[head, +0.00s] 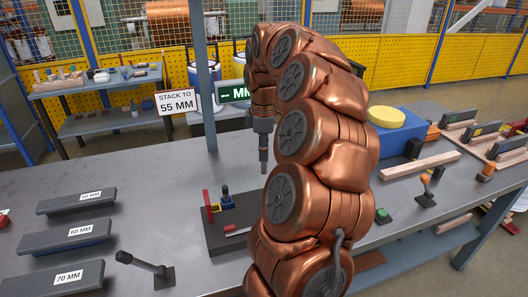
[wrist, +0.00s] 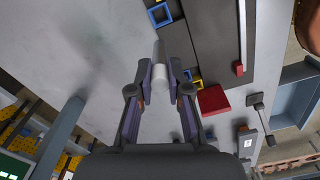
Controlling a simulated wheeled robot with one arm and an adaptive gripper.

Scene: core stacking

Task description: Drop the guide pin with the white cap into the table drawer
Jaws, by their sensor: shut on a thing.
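My gripper (wrist: 160,75) is shut on the guide pin, whose white cap (wrist: 160,76) shows between the fingertips in the wrist view. The pin's grey body points away from the palm. In the head view my gripper (head: 263,145) hangs above the grey table (head: 170,182), with the pin (head: 264,167) pointing down beneath it, clear of the tabletop. I cannot make out the table drawer for certain. My arm hides part of the table's front edge in the head view.
A dark fixture (head: 225,240) with red, blue and yellow parts stands below and left of my gripper. Grey blocks labelled 50, 60 and 70 MM lie at left. A lever (head: 150,265) stands near the front. A post (head: 204,80) rises behind. The table's middle left is clear.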

